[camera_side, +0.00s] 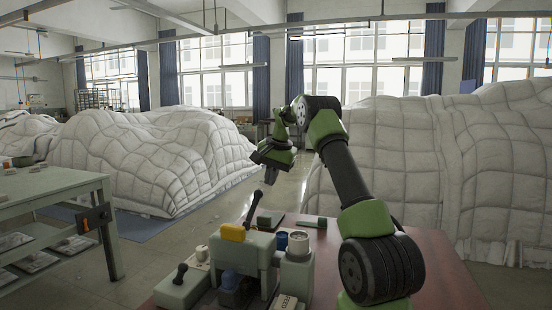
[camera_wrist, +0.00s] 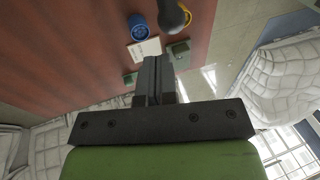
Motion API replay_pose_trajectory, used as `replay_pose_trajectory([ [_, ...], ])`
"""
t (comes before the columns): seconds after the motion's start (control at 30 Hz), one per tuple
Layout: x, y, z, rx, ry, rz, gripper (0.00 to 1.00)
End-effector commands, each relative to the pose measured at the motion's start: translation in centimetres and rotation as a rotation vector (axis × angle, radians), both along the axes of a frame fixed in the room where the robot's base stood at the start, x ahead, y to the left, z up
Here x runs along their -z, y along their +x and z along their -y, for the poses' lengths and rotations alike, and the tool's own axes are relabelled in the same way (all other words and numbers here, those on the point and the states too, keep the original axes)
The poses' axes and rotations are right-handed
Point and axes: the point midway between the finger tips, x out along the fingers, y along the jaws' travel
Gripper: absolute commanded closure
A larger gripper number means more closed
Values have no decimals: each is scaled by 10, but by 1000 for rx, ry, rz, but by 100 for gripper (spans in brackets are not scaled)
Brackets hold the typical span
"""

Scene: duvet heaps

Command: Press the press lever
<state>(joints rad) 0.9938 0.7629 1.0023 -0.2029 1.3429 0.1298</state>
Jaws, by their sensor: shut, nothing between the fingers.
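A grey-green press-like fixture (camera_side: 245,250) stands on the table, with a yellow block on its top. A dark lever (camera_side: 254,209) rises at a slant from it, upper end leaning right. A second short black-knobbed handle (camera_side: 180,274) sits on a box at front left; I cannot tell for sure which is the press lever. My gripper (camera_side: 269,178) hangs above the slanted lever, apparently apart from it. In the wrist view its fingers (camera_wrist: 153,82) are shut and empty. A dark rounded handle (camera_wrist: 172,15) shows at the top there, beyond the fingertips.
On the reddish table (camera_side: 420,275) stand a blue cup (camera_side: 282,240), a whitish round-topped post (camera_side: 299,242) and small green blocks (camera_side: 269,219). The cup (camera_wrist: 138,28) and a white card (camera_wrist: 145,48) show in the wrist view. White quilted heaps (camera_side: 150,155) lie behind.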

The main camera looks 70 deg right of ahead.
Motion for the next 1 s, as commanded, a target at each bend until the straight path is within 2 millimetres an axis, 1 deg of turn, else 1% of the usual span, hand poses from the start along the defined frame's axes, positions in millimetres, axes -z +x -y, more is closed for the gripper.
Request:
replay_pose_trajectory([
  [0.03,-14,-3,3,2,-6,4,100],
  [0.13,-32,-8,5,3,-5,4,100],
  [0.2,-42,-11,5,2,-4,3,100],
  [0.33,-53,-14,6,1,-2,3,100],
  [0.5,-60,-16,6,1,-2,3,100],
  [1.0,-60,-16,6,1,0,3,100],
])
